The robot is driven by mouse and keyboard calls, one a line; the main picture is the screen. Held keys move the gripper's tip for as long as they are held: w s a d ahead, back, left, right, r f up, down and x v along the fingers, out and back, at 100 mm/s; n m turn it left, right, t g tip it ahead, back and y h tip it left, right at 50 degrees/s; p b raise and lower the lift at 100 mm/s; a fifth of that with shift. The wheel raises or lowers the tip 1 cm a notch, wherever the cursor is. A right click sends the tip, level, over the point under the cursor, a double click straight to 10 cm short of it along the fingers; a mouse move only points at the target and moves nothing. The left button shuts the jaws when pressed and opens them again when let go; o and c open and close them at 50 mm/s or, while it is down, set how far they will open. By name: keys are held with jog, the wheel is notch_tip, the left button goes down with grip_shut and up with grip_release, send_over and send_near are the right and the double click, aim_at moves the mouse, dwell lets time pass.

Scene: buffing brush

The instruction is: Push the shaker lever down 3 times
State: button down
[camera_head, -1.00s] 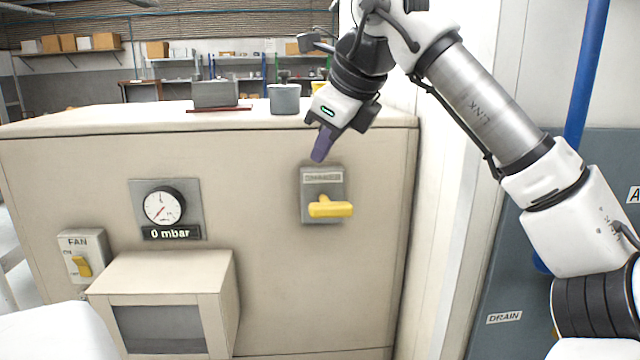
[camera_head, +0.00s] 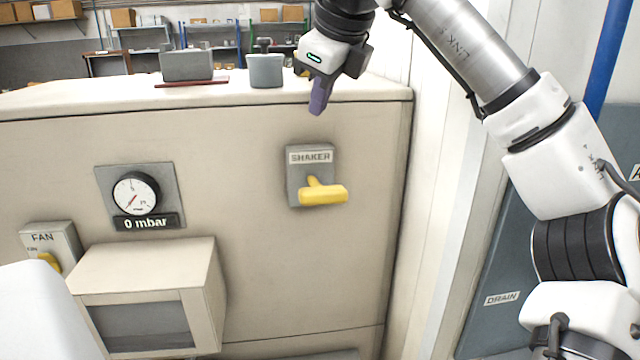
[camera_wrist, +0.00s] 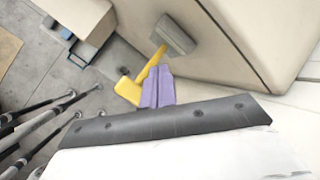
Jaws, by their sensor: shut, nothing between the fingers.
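The shaker lever (camera_head: 323,194) is a yellow T-shaped handle on a grey plate labelled SHAKER (camera_head: 311,158), on the front of the beige cabinet. Its handle sticks out from the plate's lower part. My gripper (camera_head: 317,108) has purple fingers, shut and empty, pointing down. In the head view it is above the plate, apart from the lever. In the wrist view the shut fingers (camera_wrist: 158,88) overlap part of the yellow lever (camera_wrist: 128,92); no contact can be made out there.
A gauge (camera_head: 136,194) reading 0 mbar and a FAN switch (camera_head: 50,248) are to the left. A beige box (camera_head: 150,270) juts from the cabinet (camera_head: 270,240) below the gauge. Grey containers (camera_head: 266,70) stand on top. A blue-grey panel labelled DRAIN (camera_head: 502,298) is to the right.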

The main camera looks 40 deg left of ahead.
jog(key=b, duration=0.8)
send_over(325, 187)
jog(key=w+a, duration=0.1)
jog(key=a, duration=0.1)
notch_tip(325, 187, down, 7)
jog(key=shift+w+d+f, duration=0.1)
jog(key=shift+d+f, duration=0.05)
jog(key=shift+d+f+b, duration=0.2)
jog(key=shift+f+b, duration=0.3)
jog(key=shift+f, duration=0.1)
jog(key=shift+f, duration=0.1)
dwell(0.6)
jog(key=shift+s+d+f, duration=0.1)
jog(key=shift+s+f, duration=0.1)
jog(key=shift+f, duration=0.1)
jog(key=shift+s+d+f+b, duration=0.2)
jog(key=shift+f+b, duration=0.5)
jog(key=shift+f, duration=0.3)
jog(key=shift+s+d+f+b, duration=0.15)
jog(key=shift+f+b, duration=0.5)
jog(key=shift+f, duration=0.3)
dwell(1.7)
dwell(0.5)
